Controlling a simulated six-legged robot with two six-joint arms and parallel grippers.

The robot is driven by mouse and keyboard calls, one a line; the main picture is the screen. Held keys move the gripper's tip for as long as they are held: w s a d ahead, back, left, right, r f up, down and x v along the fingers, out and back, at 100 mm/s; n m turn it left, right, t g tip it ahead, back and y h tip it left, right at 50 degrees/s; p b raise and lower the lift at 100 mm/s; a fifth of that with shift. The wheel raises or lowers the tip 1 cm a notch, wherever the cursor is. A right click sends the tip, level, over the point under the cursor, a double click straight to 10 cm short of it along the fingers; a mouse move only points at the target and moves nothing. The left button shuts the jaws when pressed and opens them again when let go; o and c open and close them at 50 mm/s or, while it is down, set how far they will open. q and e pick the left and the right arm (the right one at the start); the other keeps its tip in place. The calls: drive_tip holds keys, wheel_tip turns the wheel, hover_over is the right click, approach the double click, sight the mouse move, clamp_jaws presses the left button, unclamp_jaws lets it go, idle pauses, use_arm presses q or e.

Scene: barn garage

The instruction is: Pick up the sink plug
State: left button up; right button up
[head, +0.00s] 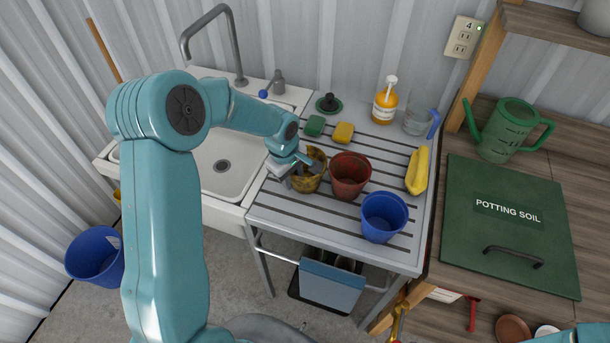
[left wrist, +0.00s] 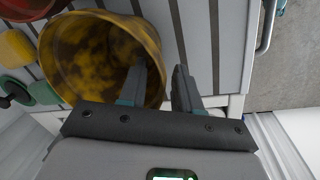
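The sink plug (head: 328,103), a black knob on a green disc, lies on the slatted drainboard (head: 280,208) near the wall. It also shows at the left edge of the left wrist view (left wrist: 12,93). My left gripper (head: 292,166) is at the mottled yellow-brown pot (head: 311,178), nearer me than the plug and apart from it. In the left wrist view the fingers (left wrist: 160,88) are spread, one over the pot's mouth and one outside its rim. My right gripper is out of view.
A green sponge (head: 314,126) and a yellow sponge (head: 343,133) lie between the plug and the pots. A red pot (head: 349,177) and a blue pot (head: 383,217) stand right of the yellow one. A soap bottle (head: 384,101) stands right of the plug; the sink (head: 222,185) is left.

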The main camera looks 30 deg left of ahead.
use_arm(q)
drive_tip(key=shift+w+f, duration=0.2)
drive_tip(key=shift+f, duration=0.45)
drive_tip(key=shift+w+f, duration=0.2)
drive_tip(key=shift+f, duration=0.4)
drive_tip(key=shift+s+r, duration=0.2)
drive_tip(key=shift+s, duration=0.05)
clamp_jaws()
drive_tip(key=shift+d, duration=0.1)
